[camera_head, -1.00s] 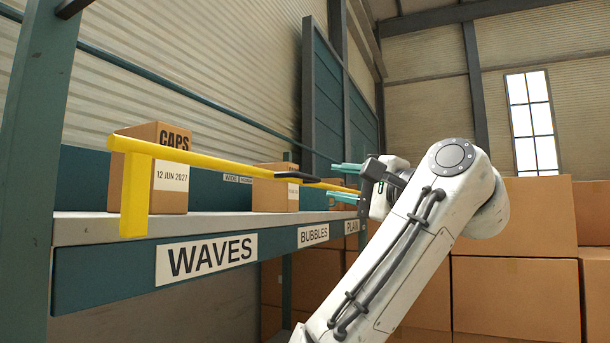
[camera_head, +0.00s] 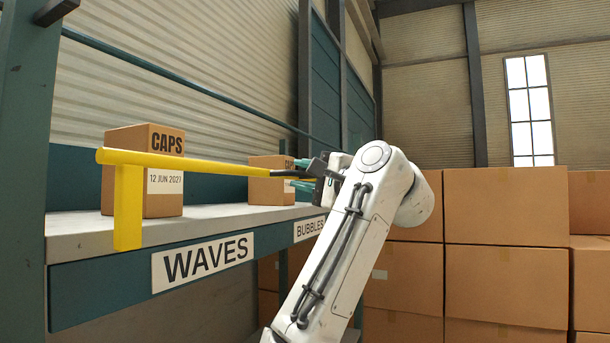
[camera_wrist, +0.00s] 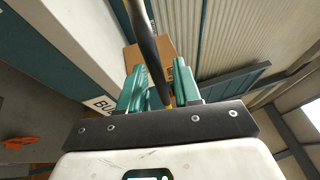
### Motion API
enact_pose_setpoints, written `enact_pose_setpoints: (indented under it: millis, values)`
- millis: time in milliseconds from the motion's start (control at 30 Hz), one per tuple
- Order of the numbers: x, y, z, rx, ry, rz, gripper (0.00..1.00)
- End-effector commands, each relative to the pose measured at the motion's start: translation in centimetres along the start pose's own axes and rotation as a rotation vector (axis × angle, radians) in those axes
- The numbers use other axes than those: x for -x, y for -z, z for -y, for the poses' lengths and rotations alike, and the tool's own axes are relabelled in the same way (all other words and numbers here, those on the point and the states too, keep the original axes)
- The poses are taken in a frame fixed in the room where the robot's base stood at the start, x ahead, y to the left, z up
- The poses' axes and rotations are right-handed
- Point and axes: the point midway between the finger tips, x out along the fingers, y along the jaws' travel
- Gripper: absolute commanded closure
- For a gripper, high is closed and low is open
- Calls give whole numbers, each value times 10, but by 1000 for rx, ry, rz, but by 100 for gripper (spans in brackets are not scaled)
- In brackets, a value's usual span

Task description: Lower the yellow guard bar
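The yellow guard bar (camera_head: 190,164) runs roughly level along the front of the shelf in the head view, with a downturned yellow leg (camera_head: 128,208) at its near end. Its black grip (camera_head: 288,174) lies at my gripper (camera_head: 299,175). In the wrist view, the black grip (camera_wrist: 148,45) passes between the two teal fingers of my gripper (camera_wrist: 158,85). The fingers are apart, with gaps visible beside the bar, so my gripper is open around it. The far part of the bar is hidden behind my gripper in the head view.
A CAPS carton (camera_head: 160,195) and another carton (camera_head: 268,190) stand on the shelf (camera_head: 75,226) behind the bar. WAVES and BUBBLES labels mark its front edge. Large stacked cartons (camera_head: 505,205) fill the right. A teal post (camera_head: 25,150) stands at left.

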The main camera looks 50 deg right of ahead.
Motion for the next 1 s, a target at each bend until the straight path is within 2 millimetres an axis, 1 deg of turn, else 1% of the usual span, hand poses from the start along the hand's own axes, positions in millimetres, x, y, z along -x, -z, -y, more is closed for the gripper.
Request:
enact_pose_setpoints:
  millis: [33,300,333,767,1000]
  values:
    - [0,0,0,0,0,0,72]
    - [0,0,0,0,-1,0,98]
    - [0,0,0,0,-1,0,100]
    - [0,0,-1,0,-1,0,100]
    - [4,2,-5,-13,29,0,100]
